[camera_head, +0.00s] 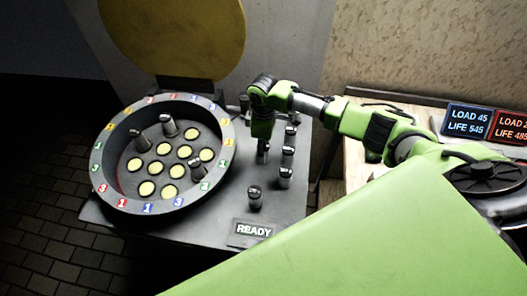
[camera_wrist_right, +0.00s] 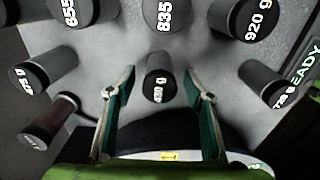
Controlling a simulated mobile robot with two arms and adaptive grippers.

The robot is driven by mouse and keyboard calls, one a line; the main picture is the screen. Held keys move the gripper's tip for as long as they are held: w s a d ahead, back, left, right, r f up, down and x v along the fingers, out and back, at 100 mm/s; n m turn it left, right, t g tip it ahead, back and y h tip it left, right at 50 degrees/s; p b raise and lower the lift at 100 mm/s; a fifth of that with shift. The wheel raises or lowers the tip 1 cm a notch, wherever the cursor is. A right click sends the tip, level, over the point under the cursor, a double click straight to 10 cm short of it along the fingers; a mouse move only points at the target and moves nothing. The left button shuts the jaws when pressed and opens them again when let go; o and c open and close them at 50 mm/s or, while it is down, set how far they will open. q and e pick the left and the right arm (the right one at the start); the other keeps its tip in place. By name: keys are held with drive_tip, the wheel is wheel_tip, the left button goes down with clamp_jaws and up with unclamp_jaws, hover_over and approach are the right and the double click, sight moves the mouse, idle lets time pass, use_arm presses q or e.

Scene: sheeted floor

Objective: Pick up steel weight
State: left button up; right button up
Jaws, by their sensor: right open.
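Several dark cylindrical steel weights with printed gram labels stand upright on the grey board. One steel weight (camera_wrist_right: 158,85) is between the two fingers of my right gripper (camera_wrist_right: 158,72) in the wrist view; its label is only partly legible. The fingers are apart, with a gap visible on each side of it. In the head view, my right gripper (camera_head: 262,137) points down over this weight (camera_head: 262,154), partly hiding it. Other weights near it read 835 (camera_wrist_right: 163,14), 920 g (camera_wrist_right: 252,18) and 655 (camera_wrist_right: 80,10). My left gripper is not in view.
A round grey tray (camera_head: 100,170) with yellow discs and a few weights stands at the left. More weights (camera_head: 287,155) stand close on the right, with one (camera_head: 255,195) near the READY sign (camera_head: 253,230). LOAD and LIFE signs (camera_head: 466,122) are at the far right.

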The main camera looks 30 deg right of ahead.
clamp_jaws()
drive_tip(key=shift+w+r, duration=0.1)
drive_tip(key=shift+r, duration=0.1)
